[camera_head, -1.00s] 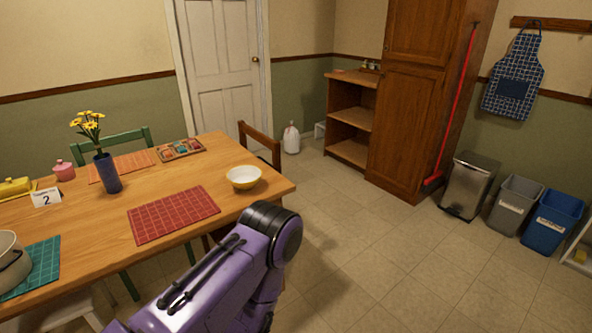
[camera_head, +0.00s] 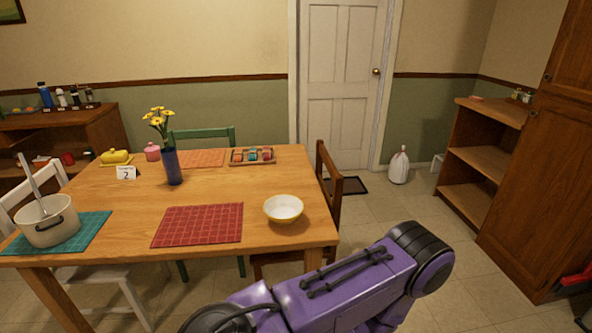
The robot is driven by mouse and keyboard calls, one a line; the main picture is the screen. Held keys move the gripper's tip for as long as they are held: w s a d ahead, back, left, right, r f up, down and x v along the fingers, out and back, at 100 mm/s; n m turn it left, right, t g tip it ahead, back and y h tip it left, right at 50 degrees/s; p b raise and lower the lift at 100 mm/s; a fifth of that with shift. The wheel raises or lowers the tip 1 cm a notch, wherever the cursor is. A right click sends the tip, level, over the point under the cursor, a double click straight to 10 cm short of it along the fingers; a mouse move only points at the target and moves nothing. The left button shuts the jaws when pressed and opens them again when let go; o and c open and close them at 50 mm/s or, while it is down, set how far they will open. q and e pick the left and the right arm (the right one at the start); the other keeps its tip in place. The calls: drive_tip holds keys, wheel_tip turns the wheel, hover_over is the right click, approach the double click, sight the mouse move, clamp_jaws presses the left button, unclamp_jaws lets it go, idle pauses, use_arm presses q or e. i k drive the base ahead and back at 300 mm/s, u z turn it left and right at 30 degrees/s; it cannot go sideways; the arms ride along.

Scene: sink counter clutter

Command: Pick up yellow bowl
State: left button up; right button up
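The yellow bowl (camera_head: 283,209) sits upright on the wooden table (camera_head: 205,262), near its right front corner. Its inside looks white and empty, with yellow showing on the outside. A purple arm of mine crosses the lower middle of the view, in front of the table edge and below the bowl. It is apart from the bowl in the picture. Neither gripper shows in the view, so what they hold is hidden.
A red placemat (camera_head: 198,225) lies left of the bowl. A wooden chair (camera_head: 329,187) is at the table's right side.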

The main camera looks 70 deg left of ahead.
sight(282, 210)
drive_tip(key=u, duration=0.4)
drive_tip(key=i, duration=0.75)
drive_tip(key=u, duration=1.45)
drive_tip(key=i, duration=0.65)
drive_tip(key=u, duration=0.65)
